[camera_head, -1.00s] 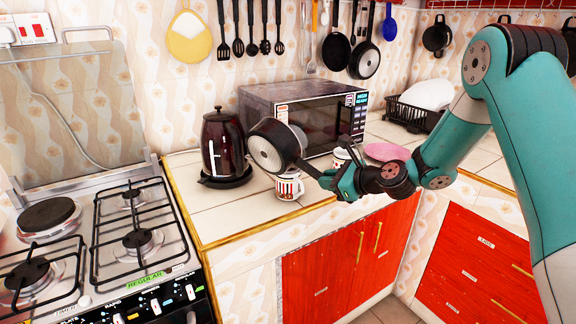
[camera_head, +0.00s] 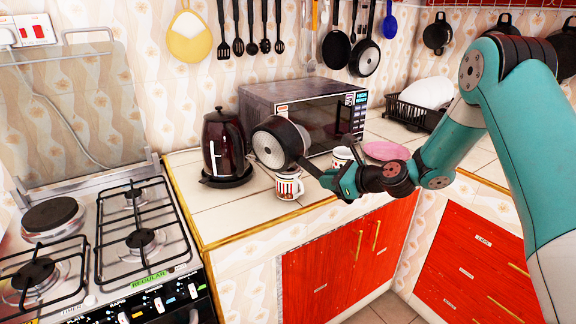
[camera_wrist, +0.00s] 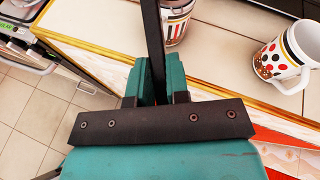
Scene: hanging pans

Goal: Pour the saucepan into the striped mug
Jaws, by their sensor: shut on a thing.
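The saucepan (camera_head: 283,140), dark with a pale metal base, is in the air, tipped on its side with its base toward the head camera. My gripper (camera_head: 338,183) is shut on its long black handle, which also shows in the wrist view (camera_wrist: 153,35) between my fingers (camera_wrist: 158,80). The striped mug (camera_head: 289,188) stands upright on the counter just below the pan. In the wrist view the mug (camera_wrist: 176,25) is cut off by the top edge and partly behind the handle. The pan's inside is hidden, and no flow is visible.
A second mug (camera_wrist: 287,53) with dots and stripes stands right of the first. A dark kettle (camera_head: 224,145) is left of the pan and a microwave (camera_head: 315,110) behind it. A pink plate (camera_head: 386,151) lies to the right. The gas hob (camera_head: 140,240) is front left.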

